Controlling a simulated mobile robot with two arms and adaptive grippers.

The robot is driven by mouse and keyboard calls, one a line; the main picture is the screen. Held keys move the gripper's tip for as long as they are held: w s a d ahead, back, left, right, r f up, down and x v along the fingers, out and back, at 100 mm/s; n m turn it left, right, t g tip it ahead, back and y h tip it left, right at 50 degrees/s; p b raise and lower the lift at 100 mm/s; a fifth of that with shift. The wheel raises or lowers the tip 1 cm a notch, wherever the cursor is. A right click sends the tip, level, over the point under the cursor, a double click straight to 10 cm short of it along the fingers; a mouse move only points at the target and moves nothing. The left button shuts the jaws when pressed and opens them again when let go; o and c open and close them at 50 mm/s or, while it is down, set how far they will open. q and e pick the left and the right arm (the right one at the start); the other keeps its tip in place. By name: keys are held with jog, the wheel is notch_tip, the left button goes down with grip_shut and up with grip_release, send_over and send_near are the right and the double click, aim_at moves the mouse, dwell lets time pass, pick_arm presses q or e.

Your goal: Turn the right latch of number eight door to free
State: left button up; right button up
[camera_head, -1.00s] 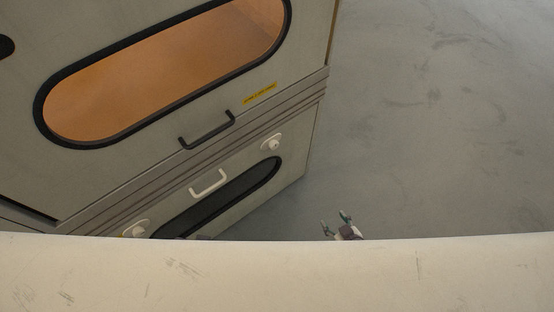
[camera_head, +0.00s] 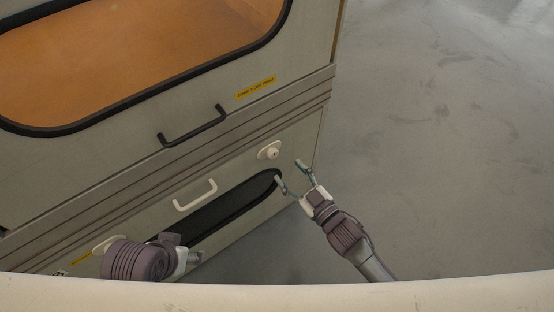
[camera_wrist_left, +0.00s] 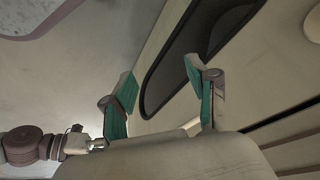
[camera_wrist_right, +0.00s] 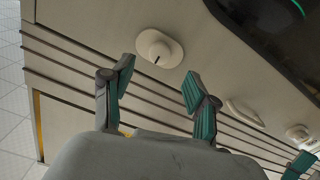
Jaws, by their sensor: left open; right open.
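The lower grey door has a dark oval window (camera_head: 235,207) and a white pull handle (camera_head: 195,195). Its right latch (camera_head: 270,150) is a white knob on an oval plate. In the right wrist view the latch (camera_wrist_right: 159,48) shows a short dark mark, just beyond the fingertips. My right gripper (camera_head: 290,174) is open and empty, close to the latch's lower right and apart from it. My left gripper (camera_wrist_left: 160,80) is open and empty in front of the dark window; its wrist hides part of the door in the head view. No door number is readable.
The left latch (camera_head: 108,244) is partly behind my left wrist. Above is a larger door with an orange-lit window (camera_head: 150,60), a black handle (camera_head: 193,126) and a yellow label (camera_head: 256,87). Open concrete floor (camera_head: 440,140) lies to the right. A pale curved surface crosses the bottom.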

aim_at(275, 155)
jog(key=b+x, duration=0.1)
jog(key=x, duration=0.4)
jog(key=shift+w+a, duration=0.2)
jog(key=shift+w, duration=0.05)
pick_arm(q)
jog(key=w+d+r+t+h, duration=0.1)
jog(key=w+d+r+t, duration=0.1)
jog(key=w, duration=0.4)
jog(key=shift+w+t, duration=0.2)
jog(key=shift+t, duration=0.7)
pick_arm(e)
jog(key=shift+w+a, duration=0.3)
jog(key=shift+w, duration=0.1)
grip_shut()
